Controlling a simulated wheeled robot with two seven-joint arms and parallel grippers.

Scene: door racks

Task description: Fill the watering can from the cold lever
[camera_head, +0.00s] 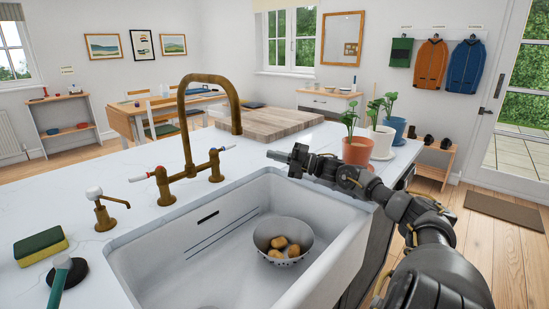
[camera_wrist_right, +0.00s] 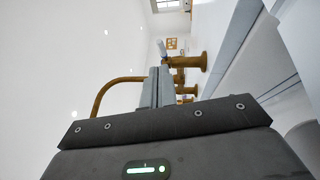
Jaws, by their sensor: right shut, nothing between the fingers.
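The brass bridge tap (camera_head: 190,175) stands behind the sink with a tall arched spout. Its right lever, the cold one (camera_head: 226,149), has a white handle with a blue mark and points right. Its left lever (camera_head: 139,178) has a red mark. My right gripper (camera_head: 273,155) is shut and empty above the sink's back right, to the right of the cold lever and apart from it. In the right wrist view its fingers (camera_wrist_right: 157,88) point towards the brass tap (camera_wrist_right: 192,62), with the cold lever (camera_wrist_right: 162,48) just past the tips. I see no watering can. My left gripper is out of view.
The white sink (camera_head: 335,245) holds a colander (camera_head: 262,238) with potatoes. A soap pump (camera_head: 101,210), sponge (camera_head: 40,246) and brush (camera_head: 62,278) are at left. Potted plants (camera_head: 357,151) and a wooden board (camera_head: 262,122) stand behind.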

